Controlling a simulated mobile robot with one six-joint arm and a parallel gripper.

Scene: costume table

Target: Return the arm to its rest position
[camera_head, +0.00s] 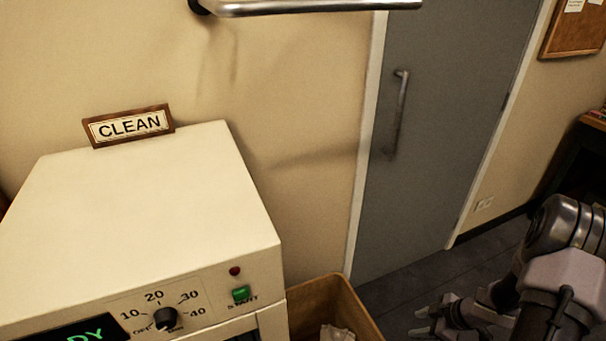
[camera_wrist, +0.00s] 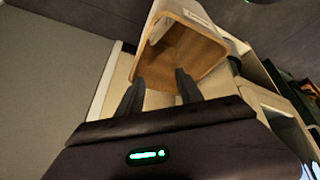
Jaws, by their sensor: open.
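My arm is at the lower right of the head view, and my gripper (camera_head: 432,322) is low there, over the dark floor and right of the wooden bin. In the wrist view my gripper (camera_wrist: 157,82) shows two dark fingers apart, with nothing between them. The fingers point toward an open-topped wooden bin (camera_wrist: 192,52) in that view. I cannot tell the exact distance between the fingertips and the bin.
A cream machine (camera_head: 150,210) with a dial and green start button stands at the left, a CLEAN sign (camera_head: 129,126) on top. The wooden bin (camera_head: 355,308) beside it holds something pale. A grey door (camera_head: 430,130) is behind. A metal rail (camera_head: 320,6) crosses the top.

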